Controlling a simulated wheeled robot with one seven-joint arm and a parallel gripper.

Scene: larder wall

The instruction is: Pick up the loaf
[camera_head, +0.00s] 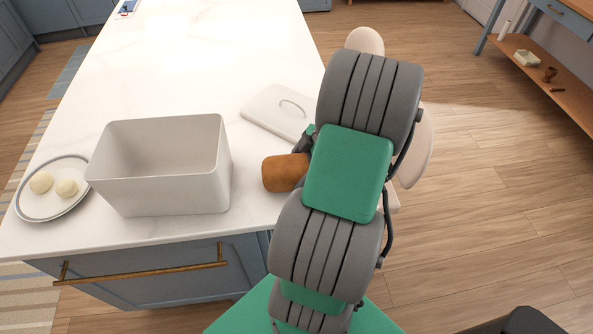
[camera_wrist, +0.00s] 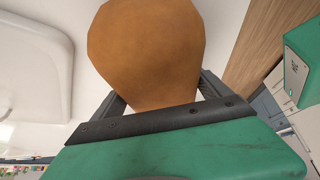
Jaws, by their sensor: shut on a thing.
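The loaf (camera_head: 284,172) is brown and rounded. In the head view it is at the front right of the white counter, just right of the grey bin, partly hidden by my arm. In the wrist view the loaf (camera_wrist: 148,50) fills the upper middle, between the two fingers of my gripper (camera_wrist: 165,92). My gripper is shut on the loaf. In the head view my arm hides most of the gripper. I cannot tell whether the loaf touches the counter.
An open, empty-looking grey bin (camera_head: 222,168) stands left of the loaf. Its flat lid (camera_head: 262,108) with a handle lies behind. A plate (camera_head: 30,207) with two pale round pieces is at far left. The counter's (camera_head: 200,60) back part is mostly clear.

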